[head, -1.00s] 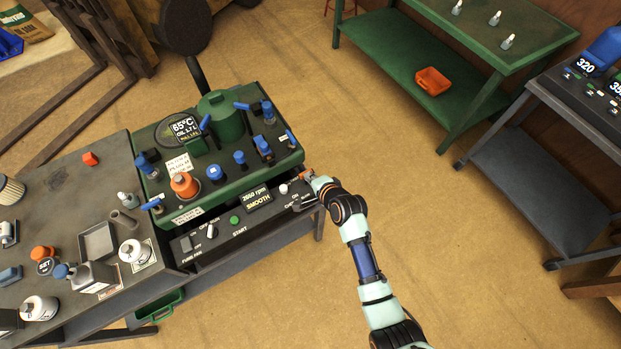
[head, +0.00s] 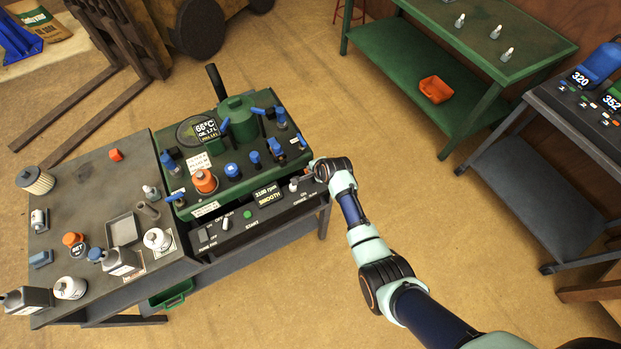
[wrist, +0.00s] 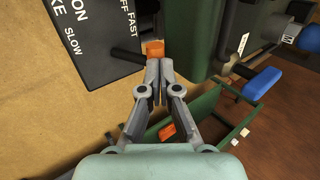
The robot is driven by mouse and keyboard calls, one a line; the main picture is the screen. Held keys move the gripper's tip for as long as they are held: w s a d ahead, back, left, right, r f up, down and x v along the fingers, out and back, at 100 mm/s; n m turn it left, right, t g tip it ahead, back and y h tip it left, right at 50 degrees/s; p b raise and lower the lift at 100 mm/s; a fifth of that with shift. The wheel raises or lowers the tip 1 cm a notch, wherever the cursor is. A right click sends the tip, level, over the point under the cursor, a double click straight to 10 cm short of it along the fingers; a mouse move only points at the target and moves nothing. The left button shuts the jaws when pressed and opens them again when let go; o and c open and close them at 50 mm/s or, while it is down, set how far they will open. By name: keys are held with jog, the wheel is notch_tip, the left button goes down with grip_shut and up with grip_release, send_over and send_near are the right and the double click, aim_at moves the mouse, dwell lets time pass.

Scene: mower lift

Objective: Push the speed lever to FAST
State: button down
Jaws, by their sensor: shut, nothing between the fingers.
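The speed lever (wrist: 127,57) is a black rod with an orange tip (wrist: 153,48), standing out from the panel edge in the wrist view. It lies between the printed FAST (wrist: 131,24) and SLOW (wrist: 73,42) labels; its exact setting is hard to tell. My gripper (wrist: 155,66) is shut and empty, its fingertips right at the orange tip, apparently against it. In the head view my gripper (head: 309,170) is at the right end of the black control panel (head: 247,230), where my wrist hides most of the lever. The panel display (head: 268,195) reads about 2180 rpm and SMOOTH.
The green engine unit (head: 238,181) with blue and orange caps rises behind the panel. A grey bench (head: 95,190) with bottles and trays adjoins on the left. A white-knobbed switch (head: 294,184) sits close to my gripper.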

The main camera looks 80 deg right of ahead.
jog(key=shift+s+a, duration=0.1)
jog(key=shift+s+a+f+p, duration=0.2)
jog(key=shift+s+a+p, duration=0.2)
jog(key=shift+a+p, duration=0.15)
jog(key=shift+r+p, duration=0.35)
jog(key=shift+p, duration=0.05)
jog(key=p+v, duration=0.6)
jog(key=v, duration=0.7)
jog(key=shift+r, duration=0.3)
jog(key=shift+w+d, duration=0.1)
jog(key=shift+w, duration=0.05)
